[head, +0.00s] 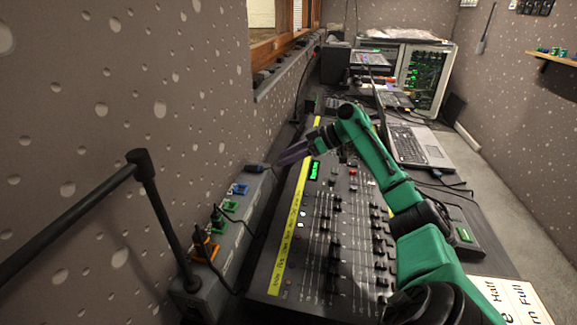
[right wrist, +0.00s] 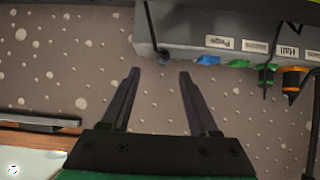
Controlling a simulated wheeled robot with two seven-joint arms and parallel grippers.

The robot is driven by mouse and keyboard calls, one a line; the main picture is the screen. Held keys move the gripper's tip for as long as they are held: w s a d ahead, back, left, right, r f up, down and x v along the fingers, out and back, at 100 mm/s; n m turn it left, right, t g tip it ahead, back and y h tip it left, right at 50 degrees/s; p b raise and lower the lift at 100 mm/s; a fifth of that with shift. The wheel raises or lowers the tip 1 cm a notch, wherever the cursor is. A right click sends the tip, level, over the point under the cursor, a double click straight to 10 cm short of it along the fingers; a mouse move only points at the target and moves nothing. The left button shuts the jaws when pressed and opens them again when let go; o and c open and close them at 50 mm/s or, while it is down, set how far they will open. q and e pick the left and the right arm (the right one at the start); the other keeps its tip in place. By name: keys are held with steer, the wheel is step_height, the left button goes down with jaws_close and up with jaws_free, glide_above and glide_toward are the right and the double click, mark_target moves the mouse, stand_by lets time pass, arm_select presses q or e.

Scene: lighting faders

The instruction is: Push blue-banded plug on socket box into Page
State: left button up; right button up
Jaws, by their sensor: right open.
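The grey socket box (head: 233,240) runs along the wall on the left of the head view. It also shows along the top of the right wrist view (right wrist: 190,22). A dark plug with a black cord (head: 256,168) is at its far end. In the right wrist view this plug (right wrist: 163,58) looks dark blue; its band is not clear. A blue fitting (head: 238,189) sits beside it, near a label that seems to read Page (right wrist: 222,43). My right gripper (head: 281,162) is open and empty, close to the dark plug but apart from it. My left gripper is not seen.
A green plug (head: 219,217) and an orange plug (head: 205,246), both with cords, sit nearer on the box. The fader desk (head: 328,245) lies to its right. A black pole (head: 165,215) rises at the box's near end. A laptop (head: 415,145) stands farther back.

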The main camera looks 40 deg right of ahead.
mark_target(263, 166)
steer(key=shift+w+a+f, duration=0.25)
steer(key=shift+w+a, duration=0.2)
steer(key=shift+a, duration=0.2)
steer(key=shift+w+a+f, duration=0.25)
steer(key=shift+w+a, duration=0.15)
steer(key=shift+a, duration=0.2)
steer(key=x, duration=0.5)
steer(key=shift+w+f, duration=0.2)
steer(key=shift+w, duration=0.05)
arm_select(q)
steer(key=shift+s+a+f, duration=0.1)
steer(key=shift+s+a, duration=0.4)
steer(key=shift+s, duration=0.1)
arm_select(e)
steer(key=shift+c, duration=0.3)
jaws_close()
steer(key=shift+r+p, duration=1.8)
steer(key=shift+r, duration=0.75)
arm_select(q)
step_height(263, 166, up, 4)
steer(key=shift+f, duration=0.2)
